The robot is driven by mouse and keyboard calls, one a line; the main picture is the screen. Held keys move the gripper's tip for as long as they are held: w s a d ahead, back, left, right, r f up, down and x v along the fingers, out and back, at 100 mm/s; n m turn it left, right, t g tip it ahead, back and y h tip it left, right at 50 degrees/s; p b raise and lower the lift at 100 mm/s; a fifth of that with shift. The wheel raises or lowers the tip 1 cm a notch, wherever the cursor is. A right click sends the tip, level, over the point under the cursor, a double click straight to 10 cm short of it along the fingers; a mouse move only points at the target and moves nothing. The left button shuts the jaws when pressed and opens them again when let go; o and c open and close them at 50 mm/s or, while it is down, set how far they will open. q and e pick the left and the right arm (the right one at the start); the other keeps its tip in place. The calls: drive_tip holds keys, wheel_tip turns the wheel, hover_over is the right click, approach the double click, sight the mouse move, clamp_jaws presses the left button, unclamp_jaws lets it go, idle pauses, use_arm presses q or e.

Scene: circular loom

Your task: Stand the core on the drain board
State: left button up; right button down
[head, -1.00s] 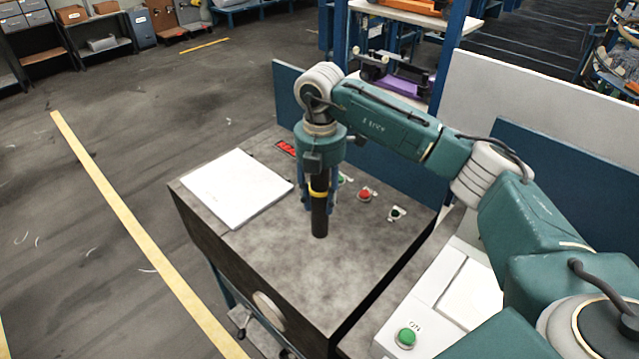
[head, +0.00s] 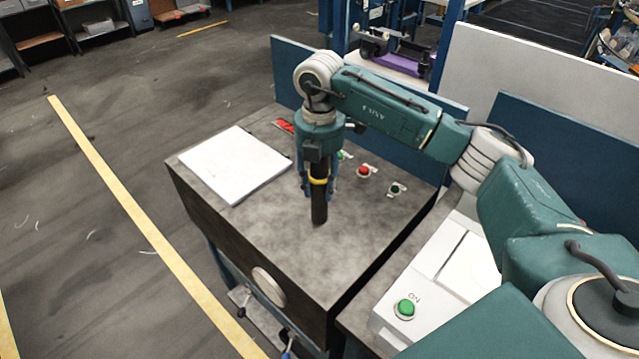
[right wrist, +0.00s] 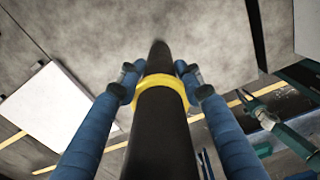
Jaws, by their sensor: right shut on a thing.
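The core is a black cylinder with a yellow band (head: 319,208). It hangs upright below my right gripper (head: 318,184), which is shut on it near the band. In the right wrist view the two blue fingers of the right gripper (right wrist: 160,75) press the core (right wrist: 163,135) from both sides. The drain board is a flat white slab (head: 235,165) on the grey machine top. The core is to the right of the board, not over it. I cannot tell whether its lower end touches the top. The board also shows at left in the right wrist view (right wrist: 60,108). My left gripper is out of view.
The grey stone-like top (head: 285,235) is bare in front of the core. A red button (head: 363,171) and a green button (head: 396,189) stand to its right. A blue panel (head: 425,125) rises behind. A white box with a green button (head: 405,308) is at lower right.

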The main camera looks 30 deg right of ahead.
drive_tip(key=shift+f, duration=0.45)
drive_tip(key=c, duration=1.2)
unclamp_jaws()
drive_tip(key=shift+o, duration=0.8)
drive_tip(key=shift+r, duration=0.35)
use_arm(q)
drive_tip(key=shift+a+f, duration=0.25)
use_arm(e)
wheel_tip(320, 180, up, 11)
drive_tip(key=shift+r, duration=0.2)
